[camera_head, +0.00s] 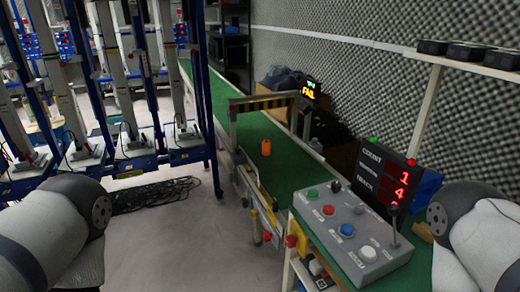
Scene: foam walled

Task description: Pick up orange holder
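Parts of my two arms show at the lower left and lower right edges of the head view. Neither gripper is in view, and nothing of mine touches the holder.
A grey control box (347,230) with coloured buttons and a lever stands on a green-topped table at the right. Behind it is a counter display (387,180) with red digits. Blue-framed racks (160,140) fill the left. Black cables (155,195) lie on the floor. Foam wall is at right.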

